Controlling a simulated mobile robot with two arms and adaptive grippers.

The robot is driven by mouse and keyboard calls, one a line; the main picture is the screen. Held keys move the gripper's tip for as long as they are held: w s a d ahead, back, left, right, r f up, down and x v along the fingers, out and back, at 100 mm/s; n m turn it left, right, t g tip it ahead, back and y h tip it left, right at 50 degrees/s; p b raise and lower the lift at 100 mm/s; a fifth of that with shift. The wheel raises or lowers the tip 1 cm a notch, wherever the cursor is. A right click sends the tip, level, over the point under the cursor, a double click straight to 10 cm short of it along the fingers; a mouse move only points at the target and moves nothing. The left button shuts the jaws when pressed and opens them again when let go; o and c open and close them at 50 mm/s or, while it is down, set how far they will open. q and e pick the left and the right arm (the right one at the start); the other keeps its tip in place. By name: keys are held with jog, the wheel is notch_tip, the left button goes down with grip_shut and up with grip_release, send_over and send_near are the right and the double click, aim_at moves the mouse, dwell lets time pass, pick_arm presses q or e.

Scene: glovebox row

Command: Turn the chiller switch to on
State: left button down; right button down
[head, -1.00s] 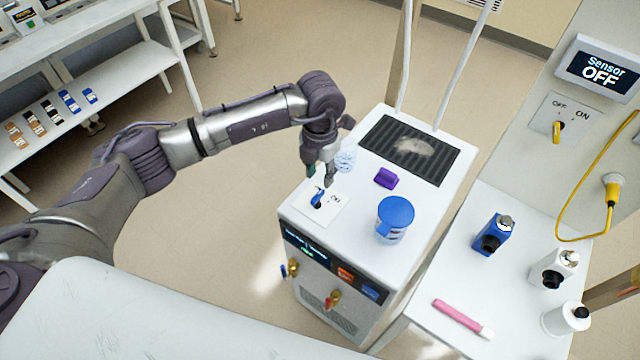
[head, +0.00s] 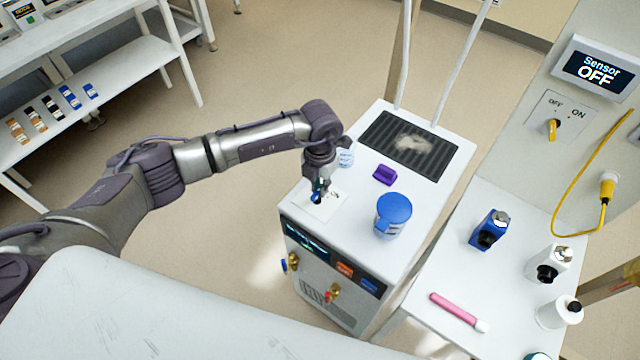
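The chiller (head: 340,262) is a white box-shaped unit in the middle of the head view. Its switch is a blue knob (head: 316,198) on a white plate (head: 328,208) at the top's front left corner. Part of an "ON" label shows to the right of the knob; the rest of the lettering is hidden. My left gripper (head: 320,188) points down at the knob, with its fingertips right at it. I cannot tell whether the fingers are closed on the knob. My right gripper is not in view.
On the chiller top are a purple block (head: 384,175), a blue-lidded jar (head: 393,216), a small pale blue-and-white item (head: 345,158) and a dark vent grille (head: 408,148). A wall switch (head: 553,128) sits below a "Sensor OFF" display (head: 597,70).

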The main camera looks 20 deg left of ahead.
pick_arm(q)
jog(key=m+b, duration=0.3)
jog(key=b, duration=0.1)
jog(key=shift+d+f, duration=0.15)
jog(key=shift+d+m+b, duration=0.1)
jog(key=shift+m+b, duration=0.9)
jog(key=shift+s+r+m+b, duration=0.15)
jog(key=shift+r+m+b, duration=0.05)
jog(key=shift+m+b, duration=0.45)
jog(key=c, duration=1.2)
grip_release()
